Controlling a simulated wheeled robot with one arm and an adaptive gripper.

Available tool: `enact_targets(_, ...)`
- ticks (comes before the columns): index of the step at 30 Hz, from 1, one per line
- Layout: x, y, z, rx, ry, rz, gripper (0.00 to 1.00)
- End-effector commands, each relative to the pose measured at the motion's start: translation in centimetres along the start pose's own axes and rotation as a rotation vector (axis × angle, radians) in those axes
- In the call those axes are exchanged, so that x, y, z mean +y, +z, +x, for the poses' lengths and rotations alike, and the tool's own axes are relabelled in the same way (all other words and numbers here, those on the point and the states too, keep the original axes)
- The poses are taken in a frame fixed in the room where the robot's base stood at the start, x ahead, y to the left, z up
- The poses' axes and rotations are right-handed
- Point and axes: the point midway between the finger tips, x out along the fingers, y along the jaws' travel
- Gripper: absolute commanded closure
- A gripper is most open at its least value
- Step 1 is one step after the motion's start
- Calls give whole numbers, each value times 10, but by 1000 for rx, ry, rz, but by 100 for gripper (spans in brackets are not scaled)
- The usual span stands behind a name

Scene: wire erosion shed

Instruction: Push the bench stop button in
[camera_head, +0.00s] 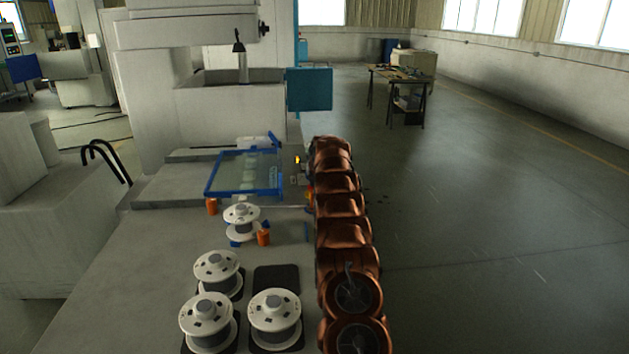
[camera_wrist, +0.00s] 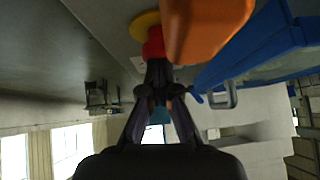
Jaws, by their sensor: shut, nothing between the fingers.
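The stop button shows in the wrist view as a red cap (camera_wrist: 153,46) on a yellow round base (camera_wrist: 144,22). My gripper (camera_wrist: 158,68) is shut and empty, with its fingertips together at the red cap. The tips overlap the cap's lower edge in this view; I cannot tell whether they touch it or how far the cap is in. In the head view my own copper-coloured arm covers the gripper, and I cannot make out the button there with certainty.
A large orange object (camera_wrist: 208,25) is close beside the button, with a blue-framed tray (camera_wrist: 262,48) near it. In the head view, the tray (camera_head: 207,189) and several white wire spools (camera_head: 216,268) stand on the bench left of my arm. Open floor lies right.

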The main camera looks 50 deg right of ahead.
Motion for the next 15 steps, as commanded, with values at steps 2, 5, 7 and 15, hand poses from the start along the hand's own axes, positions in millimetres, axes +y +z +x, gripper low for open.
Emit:
enact_targets(2,-2,-10,-10,9,-1,-2,100)
enact_targets(5,-3,-21,-20,20,-1,-3,100)
enact_targets(7,-3,-27,-26,23,-1,-3,100)
enact_targets(15,-2,-27,-37,30,1,-4,100)
